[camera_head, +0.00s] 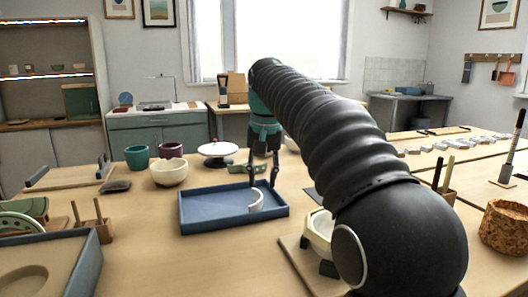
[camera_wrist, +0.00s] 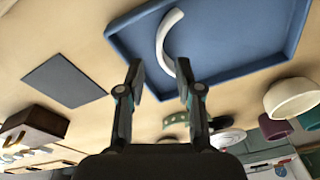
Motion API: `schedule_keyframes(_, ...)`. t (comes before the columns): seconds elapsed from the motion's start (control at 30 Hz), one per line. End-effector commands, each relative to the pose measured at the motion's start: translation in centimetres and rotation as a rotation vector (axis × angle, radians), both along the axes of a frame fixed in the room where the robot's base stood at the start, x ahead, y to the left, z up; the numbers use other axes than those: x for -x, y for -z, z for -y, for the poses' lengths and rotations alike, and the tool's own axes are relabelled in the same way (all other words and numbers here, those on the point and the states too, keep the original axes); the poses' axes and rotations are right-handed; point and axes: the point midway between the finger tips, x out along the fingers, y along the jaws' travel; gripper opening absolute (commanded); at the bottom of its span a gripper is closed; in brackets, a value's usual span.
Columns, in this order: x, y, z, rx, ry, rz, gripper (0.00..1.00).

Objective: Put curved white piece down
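The curved white piece (camera_head: 257,201) is a thin arc at the right part of the blue tray (camera_head: 213,223). In the wrist view the piece (camera_wrist: 161,42) shows against the tray floor (camera_wrist: 225,40), with its near end close to one fingertip. My gripper (camera_head: 264,184) is above the tray, fingers pointing down. In the wrist view its two fingers (camera_wrist: 158,70) are apart with a clear gap and nothing gripped between them. I cannot tell whether a fingertip touches the piece.
A cream bowl (camera_head: 169,172), a green cup (camera_head: 137,157) and a purple cup (camera_head: 171,150) stand behind the tray. A white bowl (camera_head: 320,229) is at the right on a board. A tray with a tan slab (camera_head: 88,262) is at the front left.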

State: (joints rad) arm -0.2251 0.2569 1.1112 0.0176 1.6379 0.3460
Motion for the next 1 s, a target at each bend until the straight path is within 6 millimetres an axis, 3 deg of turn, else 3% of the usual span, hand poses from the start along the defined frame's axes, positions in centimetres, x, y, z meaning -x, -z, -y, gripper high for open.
schedule_keyframes(0.03,0.1,-1.4,0.1,-0.001,0.000,0.002,0.35)
schedule_keyframes(0.2,0.5,-4.1,0.2,0.000,0.000,0.001,0.35)
schedule_keyframes(0.4,0.7,-5.6,0.3,0.000,0.000,0.000,0.35)
schedule_keyframes(1.0,0.8,-6.1,0.0,0.000,-0.004,-0.001,0.35)
